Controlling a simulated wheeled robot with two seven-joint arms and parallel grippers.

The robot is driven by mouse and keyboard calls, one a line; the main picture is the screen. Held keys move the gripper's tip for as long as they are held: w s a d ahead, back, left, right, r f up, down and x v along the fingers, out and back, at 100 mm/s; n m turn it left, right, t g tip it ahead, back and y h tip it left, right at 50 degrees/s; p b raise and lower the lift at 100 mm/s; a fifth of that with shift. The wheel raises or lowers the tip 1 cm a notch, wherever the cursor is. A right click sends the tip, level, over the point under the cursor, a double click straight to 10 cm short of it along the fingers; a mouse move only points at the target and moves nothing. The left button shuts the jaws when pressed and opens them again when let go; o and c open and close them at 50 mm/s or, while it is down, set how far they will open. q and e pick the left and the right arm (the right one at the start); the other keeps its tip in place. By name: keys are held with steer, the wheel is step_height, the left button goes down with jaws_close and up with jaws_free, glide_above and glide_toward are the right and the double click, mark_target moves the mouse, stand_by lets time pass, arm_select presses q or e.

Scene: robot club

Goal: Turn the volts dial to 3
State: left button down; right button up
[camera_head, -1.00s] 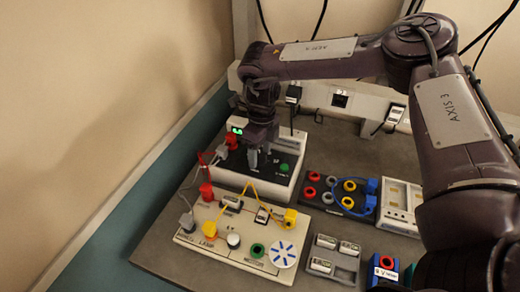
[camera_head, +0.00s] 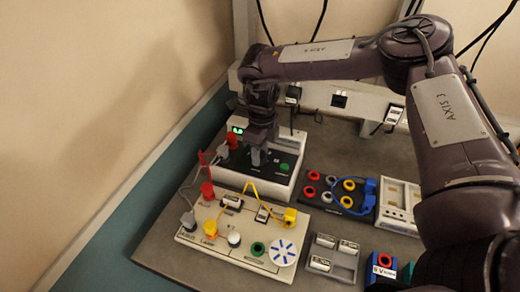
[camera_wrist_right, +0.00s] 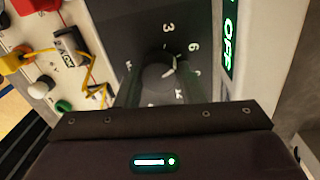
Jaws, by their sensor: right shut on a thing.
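The volts dial (camera_wrist_right: 158,72) is a dark round knob on the black top of the white power supply (camera_head: 226,178). In the right wrist view its face carries a white 3 (camera_wrist_right: 168,28) and a white 6 (camera_wrist_right: 193,47), with other marks partly hidden. A pale pointer line shows on the knob's right side; I cannot tell exactly which mark it meets. My right gripper (camera_head: 256,160) is down over the power supply, shut on the dial, and hides it in the head view. A green display (camera_wrist_right: 230,45) beside the dial seems to read OFF. My left gripper is out of view.
A circuit board (camera_head: 205,250) with yellow leads lies in front. A socket block (camera_head: 325,190) with a blue lead and a battery tray (camera_head: 333,262) stand right.

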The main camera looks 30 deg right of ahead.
steer(key=shift+r+n+p, duration=0.25)
steer(key=shift+n+p, duration=0.8)
steer(key=shift+n, duration=0.05)
steer(key=shift+n+p, duration=0.5)
steer(key=shift+n, duration=0.3)
steer(key=shift+w+f+n+p, duration=0.1)
steer(key=shift+n+p, duration=0.75)
steer(key=shift+n, duration=1.15)
steer(key=o, duration=1)
steer(key=shift+f, duration=0.1)
